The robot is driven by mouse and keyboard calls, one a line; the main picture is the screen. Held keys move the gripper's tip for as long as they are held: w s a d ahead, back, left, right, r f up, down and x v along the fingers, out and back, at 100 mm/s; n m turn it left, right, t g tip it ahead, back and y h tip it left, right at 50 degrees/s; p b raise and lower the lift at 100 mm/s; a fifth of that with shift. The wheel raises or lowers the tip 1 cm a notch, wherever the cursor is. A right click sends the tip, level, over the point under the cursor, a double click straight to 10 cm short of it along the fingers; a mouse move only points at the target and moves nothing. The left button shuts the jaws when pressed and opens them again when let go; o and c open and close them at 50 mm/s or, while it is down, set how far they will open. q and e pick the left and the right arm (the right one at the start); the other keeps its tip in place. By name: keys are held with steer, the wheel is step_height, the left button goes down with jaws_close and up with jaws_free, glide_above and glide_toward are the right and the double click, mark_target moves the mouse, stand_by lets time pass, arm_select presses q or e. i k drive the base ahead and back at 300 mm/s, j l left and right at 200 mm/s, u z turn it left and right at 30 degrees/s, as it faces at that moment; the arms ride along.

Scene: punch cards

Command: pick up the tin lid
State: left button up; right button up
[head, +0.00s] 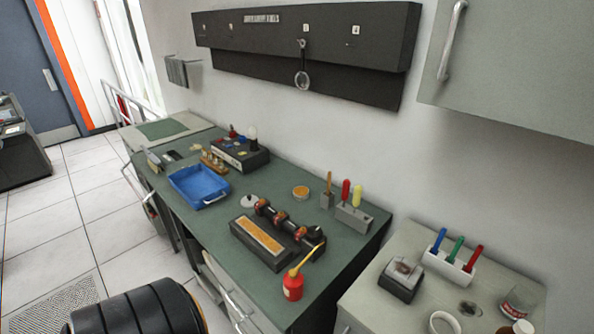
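A small pale grey round piece (250,202), which looks like the tin lid, lies on the green workbench top (215,225). It is between the blue tray and the dark device with the orange strip. A shallow round tin (301,192) with orange contents sits to its right, apart from it. Neither of my grippers shows in the head view.
A blue tray (198,185) is left of the lid. A dark device (268,240) and a red oil can (293,285) stand in front. Tool holders (353,218) are at the right. A second counter (405,315) with pens is further right.

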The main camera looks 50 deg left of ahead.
mark_target(248, 202)
steer(key=u, duration=1.4)
